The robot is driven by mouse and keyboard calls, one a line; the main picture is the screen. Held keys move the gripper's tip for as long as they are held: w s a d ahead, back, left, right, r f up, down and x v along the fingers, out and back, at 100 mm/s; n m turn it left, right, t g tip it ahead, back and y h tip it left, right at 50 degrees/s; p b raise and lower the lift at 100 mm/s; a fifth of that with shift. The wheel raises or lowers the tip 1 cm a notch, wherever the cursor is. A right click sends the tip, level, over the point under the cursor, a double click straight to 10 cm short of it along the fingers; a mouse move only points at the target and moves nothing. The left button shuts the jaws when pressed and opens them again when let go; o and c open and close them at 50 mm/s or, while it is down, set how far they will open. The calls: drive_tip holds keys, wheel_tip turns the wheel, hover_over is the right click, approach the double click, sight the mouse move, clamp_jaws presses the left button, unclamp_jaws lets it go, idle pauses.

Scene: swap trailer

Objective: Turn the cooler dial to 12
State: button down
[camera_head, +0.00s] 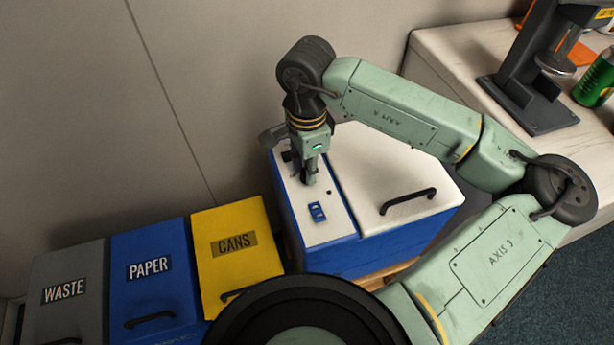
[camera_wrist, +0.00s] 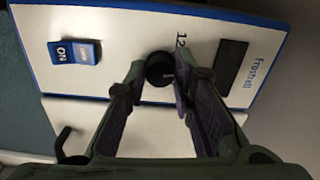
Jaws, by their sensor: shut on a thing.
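The cooler (camera_head: 335,255) is a blue box with a white top, and its control panel (camera_head: 312,228) is on the left side. The round black dial (camera_wrist: 159,69) sits on that panel in the wrist view. The mark "12" (camera_wrist: 181,40) is printed just above and right of the dial. My gripper (camera_head: 310,174) points down at the panel and hides the dial in the head view. In the wrist view my gripper (camera_wrist: 164,78) has one finger on each side of the dial and is shut on it. The dial's exact pointing direction is too small to tell.
A blue ON switch (camera_wrist: 74,52) shows on the panel, also in the head view (camera_head: 317,211). A dark display (camera_wrist: 231,67) lies right of the dial. The lid has a black handle (camera_head: 407,201). Waste, paper and cans bins (camera_head: 238,250) stand left of the cooler.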

drive_tip(key=n+b, duration=0.1)
drive_tip(key=b, duration=0.1)
drive_tip(key=n+b, duration=0.2)
drive_tip(key=b, duration=0.1)
drive_tip(key=shift+f+n, duration=0.3)
drive_tip(key=shift+f, duration=0.05)
drive_tip(key=n+b, duration=0.4)
drive_tip(key=shift+r+b, duration=0.35)
drive_tip(key=shift+n, duration=0.3)
drive_tip(key=c, duration=1.3)
unclamp_jaws()
drive_tip(key=shift+c, duration=0.2)
drive_tip(key=shift+r, duration=0.1)
wheel_tip(320, 180, up, 12)
